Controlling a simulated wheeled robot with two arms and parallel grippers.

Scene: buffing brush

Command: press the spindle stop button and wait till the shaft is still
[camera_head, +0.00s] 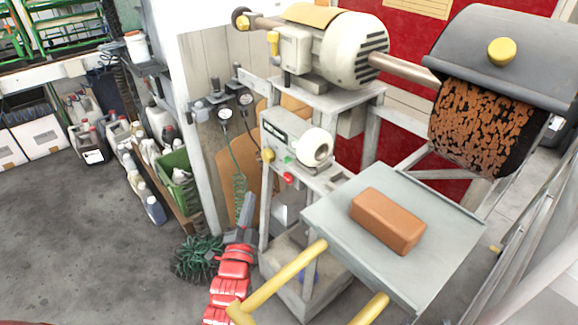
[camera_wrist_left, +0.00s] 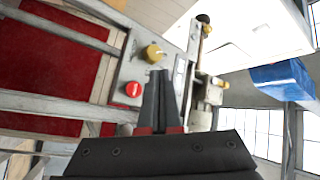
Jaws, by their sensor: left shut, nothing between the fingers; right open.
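The buffing machine stands in the middle of the head view, with its motor (camera_head: 352,48), steel shaft (camera_head: 405,68) and brown mottled buffing brush (camera_head: 478,128) under a grey hood. These frames do not show whether the shaft turns. A red button (camera_head: 288,179) sits on the machine's front below a green one (camera_head: 287,159). My left gripper (camera_head: 248,207) is shut and empty, low and left of the red button, apart from it in the head view. In the left wrist view, its fingertips (camera_wrist_left: 159,72) lie right of the red button (camera_wrist_left: 133,89) and below a yellow knob (camera_wrist_left: 153,53). My right gripper is out of view.
A grey tray (camera_head: 335,218) with a brown block (camera_head: 388,222) juts out right of the buttons. Yellow bars (camera_head: 290,272) stand in front of it. A dark green bristly brush (camera_head: 197,258) lies on the floor beside my left arm. Open floor (camera_head: 90,240) is at left.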

